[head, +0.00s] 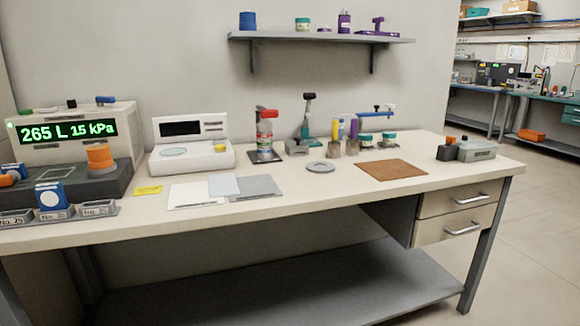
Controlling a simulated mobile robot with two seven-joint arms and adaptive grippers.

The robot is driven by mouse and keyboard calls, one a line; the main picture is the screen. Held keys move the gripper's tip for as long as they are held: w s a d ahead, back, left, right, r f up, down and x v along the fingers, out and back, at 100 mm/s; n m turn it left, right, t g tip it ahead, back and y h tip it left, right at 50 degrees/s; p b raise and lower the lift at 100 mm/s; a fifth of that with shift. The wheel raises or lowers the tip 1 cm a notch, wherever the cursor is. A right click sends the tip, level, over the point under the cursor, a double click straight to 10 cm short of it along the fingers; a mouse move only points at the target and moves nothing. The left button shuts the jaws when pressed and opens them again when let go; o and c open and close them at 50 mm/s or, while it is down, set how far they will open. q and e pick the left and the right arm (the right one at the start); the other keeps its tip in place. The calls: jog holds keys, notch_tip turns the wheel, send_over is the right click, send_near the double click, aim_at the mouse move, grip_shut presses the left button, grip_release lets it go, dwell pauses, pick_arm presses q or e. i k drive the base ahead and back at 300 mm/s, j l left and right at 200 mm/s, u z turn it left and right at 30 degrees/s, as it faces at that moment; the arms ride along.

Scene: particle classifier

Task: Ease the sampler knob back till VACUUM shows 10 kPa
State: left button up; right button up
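The beige sampler box (75,130) stands at the left end of the bench. Its green display (66,131) reads 265 L and 15 kPa; no VACUUM label is legible. An orange cylindrical part (100,158) sits on the dark grey deck (115,180) in front of the box. A small blue part (105,99) and a green part (26,110) are on top of the box. I cannot tell which of these is the sampler knob. Neither of my grippers is in view.
A blue-and-white box (52,195) and labelled grey trays (100,208) stand at the bench's front left. A white balance-like instrument (190,158) is to the right. Flat sheets (205,193) and a brown mat (391,170) lie on the bench (330,190). A shelf (320,39) hangs above.

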aim_at(71, 103)
jog(key=u, duration=1.25)
jog(key=j+z, duration=0.2)
jog(key=z, duration=0.25)
